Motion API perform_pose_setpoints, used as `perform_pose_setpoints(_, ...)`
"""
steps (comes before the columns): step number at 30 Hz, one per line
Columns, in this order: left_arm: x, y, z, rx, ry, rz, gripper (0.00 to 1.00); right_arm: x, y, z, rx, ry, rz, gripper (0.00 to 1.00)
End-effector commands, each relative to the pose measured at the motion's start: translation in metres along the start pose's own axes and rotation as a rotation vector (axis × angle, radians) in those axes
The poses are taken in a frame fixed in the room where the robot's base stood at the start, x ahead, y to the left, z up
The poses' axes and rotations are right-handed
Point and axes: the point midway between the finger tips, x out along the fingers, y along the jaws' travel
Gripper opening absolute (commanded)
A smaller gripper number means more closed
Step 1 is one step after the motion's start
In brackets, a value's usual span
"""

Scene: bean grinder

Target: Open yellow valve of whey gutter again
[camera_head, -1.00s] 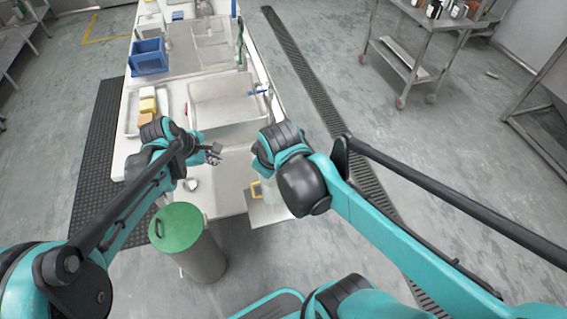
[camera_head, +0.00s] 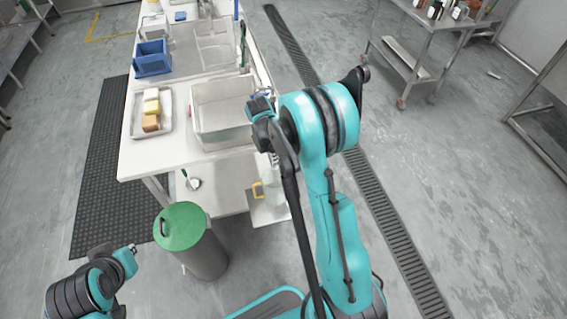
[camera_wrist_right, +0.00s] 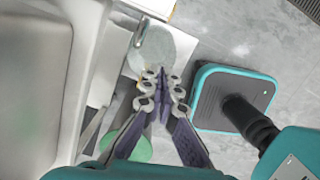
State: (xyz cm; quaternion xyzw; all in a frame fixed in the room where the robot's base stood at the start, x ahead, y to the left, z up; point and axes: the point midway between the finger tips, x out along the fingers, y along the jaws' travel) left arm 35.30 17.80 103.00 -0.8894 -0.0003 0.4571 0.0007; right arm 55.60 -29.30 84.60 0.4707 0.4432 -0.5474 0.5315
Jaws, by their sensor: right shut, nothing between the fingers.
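A yellow curved part (camera_head: 257,190) shows at the right end of the lower shelf, below the work table; I cannot tell whether it is the valve. No other yellow valve shows clearly. A steel basin (camera_head: 222,112) stands on the table, its right edge partly hidden by my right arm. In the right wrist view my right gripper (camera_wrist_right: 162,74) is shut and empty, beside the basin wall (camera_wrist_right: 30,85). A pale round thing (camera_wrist_right: 155,48) lies just beyond its fingertips; I cannot tell whether they touch. The left gripper's fingers do not show.
A green-lidded bin (camera_head: 185,228) stands in front of the table (camera_head: 137,158). A tray (camera_head: 137,118) with yellow and orange blocks and a blue crate (camera_head: 152,58) are on the table.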

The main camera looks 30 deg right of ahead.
Motion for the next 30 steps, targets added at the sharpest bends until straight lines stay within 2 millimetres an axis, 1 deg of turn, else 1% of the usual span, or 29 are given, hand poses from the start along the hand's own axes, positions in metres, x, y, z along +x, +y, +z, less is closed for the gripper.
perform_pose_setpoints(5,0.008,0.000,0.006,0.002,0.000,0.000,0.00,0.025,0.000,0.000,-0.001,0.000,-0.001,0.00)
perform_pose_setpoints(12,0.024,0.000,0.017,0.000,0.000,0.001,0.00,0.077,0.000,0.000,0.002,0.000,0.000,0.00)
perform_pose_setpoints(16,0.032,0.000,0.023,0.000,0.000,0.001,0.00,0.103,0.000,-0.001,0.001,0.000,0.001,0.00)
perform_pose_setpoints(18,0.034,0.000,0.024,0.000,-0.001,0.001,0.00,0.104,0.000,0.013,0.004,0.000,0.000,0.00)
perform_pose_setpoints(22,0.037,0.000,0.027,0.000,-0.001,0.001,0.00,0.107,0.000,0.029,0.003,0.000,0.000,0.00)
perform_pose_setpoints(25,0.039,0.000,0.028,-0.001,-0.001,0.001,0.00,0.107,0.000,0.035,0.002,0.000,0.000,0.00)
perform_pose_setpoints(30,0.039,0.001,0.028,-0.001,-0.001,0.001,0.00,0.107,0.000,0.039,0.000,0.000,0.000,0.00)
